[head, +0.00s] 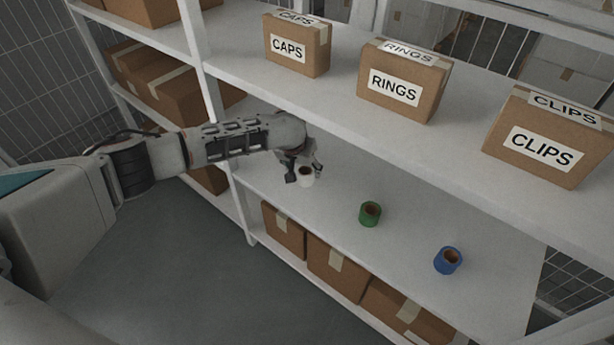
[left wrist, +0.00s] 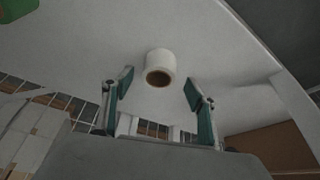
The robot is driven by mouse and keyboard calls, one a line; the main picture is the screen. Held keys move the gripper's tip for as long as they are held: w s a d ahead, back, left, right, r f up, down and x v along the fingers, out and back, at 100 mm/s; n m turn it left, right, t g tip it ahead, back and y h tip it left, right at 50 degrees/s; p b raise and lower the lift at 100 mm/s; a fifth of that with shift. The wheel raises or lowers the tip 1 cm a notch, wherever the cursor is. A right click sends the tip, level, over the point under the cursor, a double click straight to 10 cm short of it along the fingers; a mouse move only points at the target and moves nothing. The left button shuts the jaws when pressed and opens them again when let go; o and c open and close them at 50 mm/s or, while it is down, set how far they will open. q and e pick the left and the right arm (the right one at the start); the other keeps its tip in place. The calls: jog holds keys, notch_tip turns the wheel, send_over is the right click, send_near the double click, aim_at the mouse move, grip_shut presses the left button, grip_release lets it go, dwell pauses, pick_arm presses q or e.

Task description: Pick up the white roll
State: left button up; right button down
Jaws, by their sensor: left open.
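The white roll (head: 306,176) stands on the middle shelf, its brown core opening showing. In the left wrist view the white roll (left wrist: 160,66) lies ahead of the fingertips and between their lines. My left gripper (head: 304,172) is open at the roll, partly over it in the head view. In the left wrist view its two fingers (left wrist: 158,86) are spread wide with a gap on both sides of the roll. I cannot see contact with the roll. My right gripper is not in view.
A green roll (head: 370,213) and a blue roll (head: 448,260) stand on the same shelf to the right. The shelf above holds boxes labelled CAPS (head: 296,45), RINGS (head: 404,80) and CLIPS (head: 549,137). A shelf post (head: 213,95) stands left of the gripper.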

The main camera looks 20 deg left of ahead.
aim_at(305, 173)
pick_arm(q)
jog(key=shift+w, duration=0.1)
jog(key=x, duration=0.1)
jog(key=b+x, duration=0.1)
jog(key=x, duration=0.1)
jog(key=b+x, duration=0.1)
jog(key=shift+s+f, duration=0.25)
jog(key=shift+f, duration=0.1)
jog(key=shift+w+f+b, duration=0.3)
jog(key=shift+w+b, duration=0.05)
jog(key=shift+w, duration=0.05)
jog(key=shift+r, duration=0.4)
jog(key=c, duration=1.2)
jog(key=shift+f, duration=0.1)
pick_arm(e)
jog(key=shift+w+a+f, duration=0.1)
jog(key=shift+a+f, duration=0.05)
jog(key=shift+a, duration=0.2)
